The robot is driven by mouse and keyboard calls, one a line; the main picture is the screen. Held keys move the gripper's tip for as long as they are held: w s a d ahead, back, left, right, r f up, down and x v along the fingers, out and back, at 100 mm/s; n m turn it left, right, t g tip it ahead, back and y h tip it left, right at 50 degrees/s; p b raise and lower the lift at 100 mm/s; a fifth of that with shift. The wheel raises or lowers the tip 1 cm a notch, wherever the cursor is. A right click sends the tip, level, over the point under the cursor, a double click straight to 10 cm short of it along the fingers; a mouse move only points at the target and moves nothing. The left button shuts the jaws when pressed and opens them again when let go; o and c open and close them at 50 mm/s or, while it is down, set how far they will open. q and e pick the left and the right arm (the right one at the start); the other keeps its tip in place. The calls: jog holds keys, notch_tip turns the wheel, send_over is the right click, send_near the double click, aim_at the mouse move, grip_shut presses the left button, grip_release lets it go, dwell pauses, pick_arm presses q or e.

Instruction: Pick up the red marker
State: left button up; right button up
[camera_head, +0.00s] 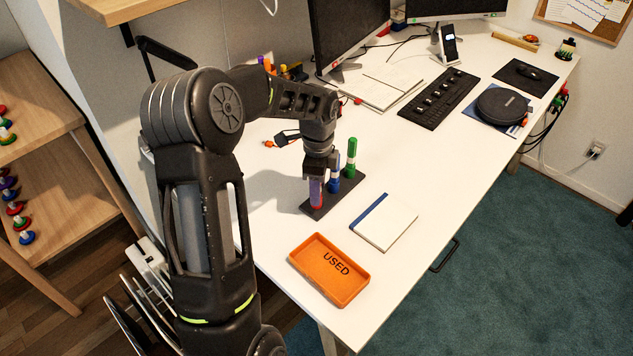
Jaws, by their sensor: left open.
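The red marker (316,197) stands upright in a dark marker holder (326,205) on the white desk. A blue marker (334,185) and a green marker (351,158) stand behind it in the same holder. My left gripper (318,180) points down at the red marker, its open fingers at the marker's upper part and hiding some of it. I cannot tell whether the fingers touch it. My right gripper is not in view.
An orange tray (342,290) marked USED lies at the desk's near end. A notebook (383,223) lies right of the holder. A keyboard (438,98), monitors (345,35) and an open notebook (376,88) are farther back. The desk right of the holder is mostly clear.

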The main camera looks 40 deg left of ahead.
pick_arm(q)
jog(key=shift+c, duration=0.5)
grip_shut()
dwell(0.3)
